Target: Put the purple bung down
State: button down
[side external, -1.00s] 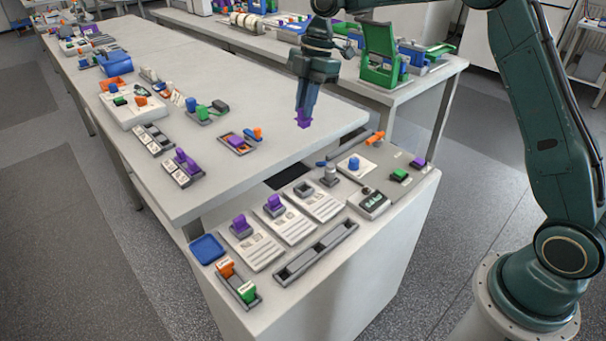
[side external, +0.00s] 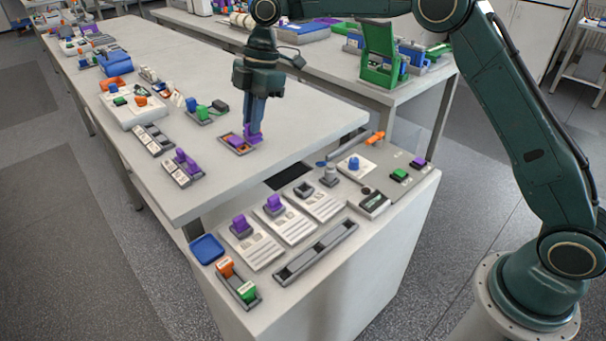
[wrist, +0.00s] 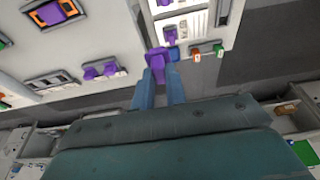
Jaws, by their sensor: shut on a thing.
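The purple bung (side external: 252,136) is held between the fingertips of my gripper (side external: 256,122) in the side view, over the long white bench, beside a small dark tray (side external: 238,149) with orange inside and a purple piece. In the wrist view the bung (wrist: 156,60) shows at the tips of the blue-grey fingers of my gripper (wrist: 160,76). My gripper is shut on it and points down. I cannot tell whether the bung touches the bench top.
A tray with purple pieces (side external: 187,168) lies left of the gripper. The lower bench in front carries white cards, two with purple pieces (side external: 242,225), a long empty grey rack (side external: 315,252) and a blue square pad (side external: 207,249). Bare bench top (side external: 280,105) lies right of the gripper.

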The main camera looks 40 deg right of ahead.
jog(key=s+a, duration=0.1)
jog(key=a, duration=1.5)
jog(key=shift+s+a+f, duration=0.25)
jog(key=shift+a, duration=0.15)
jog(key=shift+f, duration=0.1)
notch_tip(320, 180, down, 16)
jog(key=shift+r, duration=0.25)
jog(key=shift+f, duration=0.1)
jog(key=shift+f, duration=2.05)
jog(key=shift+f, duration=0.15)
jog(key=c, duration=1.4)
grip_release()
jog(key=shift+c, duration=0.2)
